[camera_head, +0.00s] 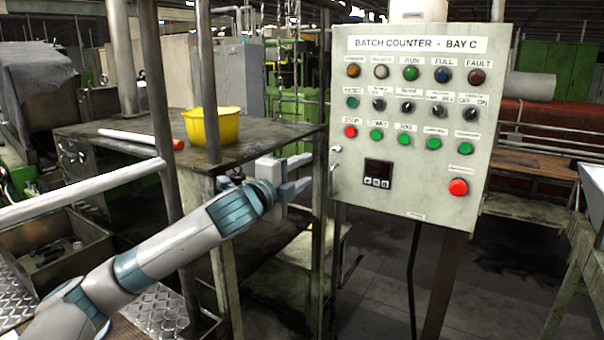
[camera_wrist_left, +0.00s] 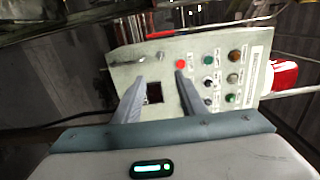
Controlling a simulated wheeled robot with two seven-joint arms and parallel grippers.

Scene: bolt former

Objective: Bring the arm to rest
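My left arm comes in from the lower left in the head view. Its gripper (camera_head: 300,176) is at the left edge of the control panel (camera_head: 400,190), in front of a dark table. The two fingers are apart with nothing between them. In the left wrist view the left gripper (camera_wrist_left: 157,82) also shows its fingers spread, with the panel (camera_wrist_left: 215,45) and its dark display beyond them. I cannot tell from these views whether the fingers touch the panel; a gap appears. My right gripper is in neither view.
The panel carries lamps, switches, buttons and a red emergency button (camera_head: 457,187). A yellow bucket (camera_head: 213,126) and a white-and-red rod (camera_head: 137,136) are on the table (camera_head: 270,129). Metal posts and a white rail (camera_head: 80,193) stand near my left arm. Floor right of the panel's post is open.

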